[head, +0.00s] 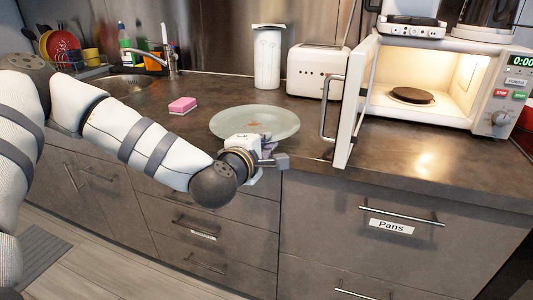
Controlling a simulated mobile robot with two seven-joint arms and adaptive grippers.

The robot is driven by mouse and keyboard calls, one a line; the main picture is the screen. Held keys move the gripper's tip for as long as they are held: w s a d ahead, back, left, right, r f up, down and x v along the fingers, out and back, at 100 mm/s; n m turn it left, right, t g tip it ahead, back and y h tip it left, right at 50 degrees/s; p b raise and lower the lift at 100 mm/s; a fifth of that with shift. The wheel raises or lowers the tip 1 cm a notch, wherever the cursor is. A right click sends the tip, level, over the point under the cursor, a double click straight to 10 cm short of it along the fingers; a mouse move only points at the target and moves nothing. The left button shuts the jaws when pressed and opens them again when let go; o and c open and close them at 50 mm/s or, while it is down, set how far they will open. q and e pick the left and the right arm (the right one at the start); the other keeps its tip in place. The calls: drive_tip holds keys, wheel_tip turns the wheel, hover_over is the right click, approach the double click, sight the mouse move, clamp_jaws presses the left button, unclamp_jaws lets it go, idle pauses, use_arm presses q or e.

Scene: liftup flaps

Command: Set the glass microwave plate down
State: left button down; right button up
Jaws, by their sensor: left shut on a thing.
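The glass microwave plate (240,121) is a round, pale greenish disc with brownish stains near its middle. It is at the counter's front edge, left of the open microwave door. My left gripper (270,152) is at the plate's near rim and shut on it. The plate looks roughly level; I cannot tell whether its underside touches the counter. The fingertips are partly hidden by the wrist. The microwave (445,80) stands open and lit at the right, with a dark round turntable base (411,96) inside. My right gripper is not in view.
The microwave door (356,100) swings out close to the plate's right side. A white toaster (315,72) and a white canister (268,57) stand behind. A pink sponge (183,105) lies to the left. The counter (420,150) before the microwave is clear.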

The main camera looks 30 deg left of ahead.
use_arm(q)
wheel_tip(320, 180, down, 4)
drive_tip(key=shift+r+b, duration=0.15)
drive_tip(key=shift+b, duration=0.3)
drive_tip(key=c, duration=1.8)
unclamp_jaws()
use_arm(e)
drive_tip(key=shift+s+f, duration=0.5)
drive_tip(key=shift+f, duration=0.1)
